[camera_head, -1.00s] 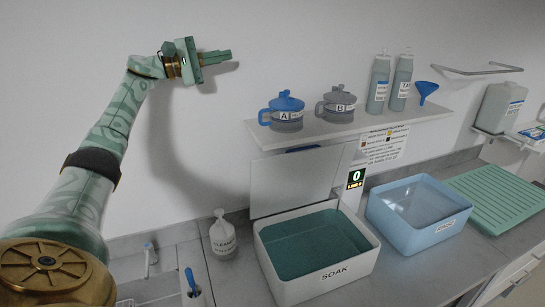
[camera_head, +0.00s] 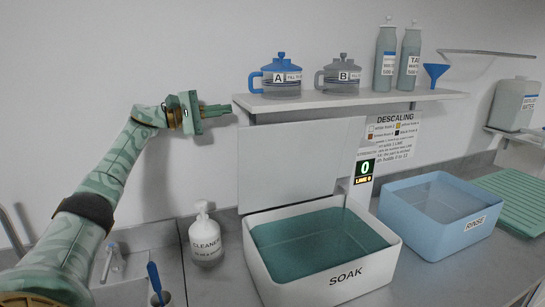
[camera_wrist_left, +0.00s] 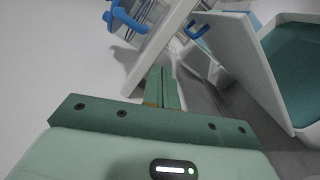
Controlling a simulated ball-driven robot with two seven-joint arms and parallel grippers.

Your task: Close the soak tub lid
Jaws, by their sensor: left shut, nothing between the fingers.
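The soak tub (camera_head: 318,262) is a white open box labelled SOAK, with teal liquid inside, on the counter in the head view. Its pale lid (camera_head: 295,160) stands upright along the tub's back edge, so the tub is open. The lid also shows at the right in the left wrist view (camera_wrist_left: 232,62), with part of the tub (camera_wrist_left: 294,85) beyond it. My left gripper (camera_head: 228,109) is shut and empty. It is raised up and left of the lid, apart from it, near the shelf's left end. My right gripper is not in view.
A shelf (camera_head: 350,99) above the lid holds jug A (camera_head: 281,80), jug B (camera_head: 338,78), bottles and a blue funnel (camera_head: 435,73). A blue rinse tub (camera_head: 435,215) stands right of the soak tub. A cleaner bottle (camera_head: 205,240) stands left of it.

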